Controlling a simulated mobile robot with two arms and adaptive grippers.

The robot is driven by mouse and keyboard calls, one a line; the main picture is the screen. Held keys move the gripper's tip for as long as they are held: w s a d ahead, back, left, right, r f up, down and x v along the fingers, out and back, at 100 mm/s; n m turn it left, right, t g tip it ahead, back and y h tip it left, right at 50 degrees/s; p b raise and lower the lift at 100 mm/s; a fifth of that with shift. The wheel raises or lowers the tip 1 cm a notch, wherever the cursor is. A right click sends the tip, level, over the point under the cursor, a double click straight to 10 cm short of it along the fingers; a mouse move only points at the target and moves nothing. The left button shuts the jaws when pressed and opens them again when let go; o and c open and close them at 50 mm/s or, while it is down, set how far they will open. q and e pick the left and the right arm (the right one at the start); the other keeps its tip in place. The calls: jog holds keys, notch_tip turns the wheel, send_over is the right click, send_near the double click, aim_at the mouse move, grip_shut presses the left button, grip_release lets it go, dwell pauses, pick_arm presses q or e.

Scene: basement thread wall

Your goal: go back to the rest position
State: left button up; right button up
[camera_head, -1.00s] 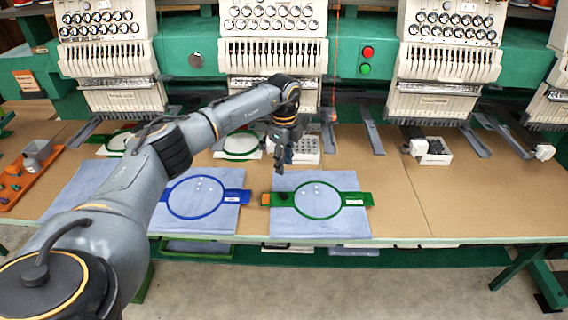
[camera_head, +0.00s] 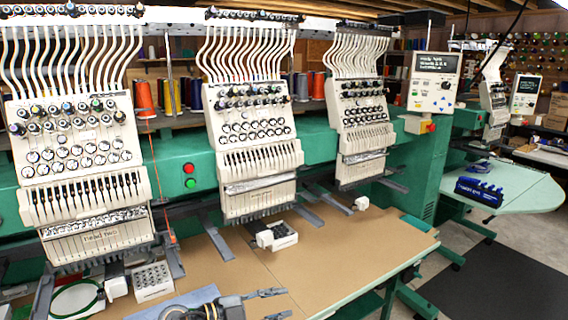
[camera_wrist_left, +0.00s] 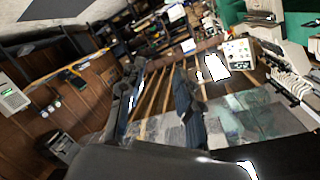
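My left gripper (camera_head: 286,303) shows at the bottom edge of the head view, over the brown worktable (camera_head: 340,245). Its two dark fingers point right and stand apart, with nothing between them. In the left wrist view the two fingers (camera_wrist_left: 160,66) are also apart and empty, with the room blurred and tilted behind them. Most of my left arm is out of the head view. My right gripper is in neither view.
Embroidery machine heads (camera_head: 255,145) line the back of the table. A white tray (camera_head: 152,281) of small parts and a white box (camera_head: 281,236) stand on it. The table's middle is bare.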

pick_arm(q)
jog(key=s+a+r+n+t+y, duration=0.1)
jog(key=a+r+n+t+y, duration=0.4)
jog(key=n+t, duration=0.7)
jog(key=s+a+f+n+g+y, duration=0.4)
jog(key=s+a+f+n+y, duration=0.35)
jog(key=a+f+y, duration=0.3)
jog(key=s+a+f+g, duration=0.1)
jog(key=s+f+g, duration=0.3)
jog(key=s, duration=0.4)
jog(key=s+a+f+g+h, duration=0.1)
jog(key=s+f+g, duration=0.25)
jog(key=s, duration=0.55)
jog(key=s+a+f+g, duration=0.1)
jog(key=s+f+g, duration=0.25)
jog(key=s, duration=0.45)
notch_tip(320, 180, down, 25)
jog(key=s+g, duration=0.1)
jog(key=g, duration=0.1)
jog(key=s+a+f+g, duration=0.1)
jog(key=s+a+f, duration=0.2)
jog(key=s+f, duration=1.4)
jog(key=shift+a, duration=0.15)
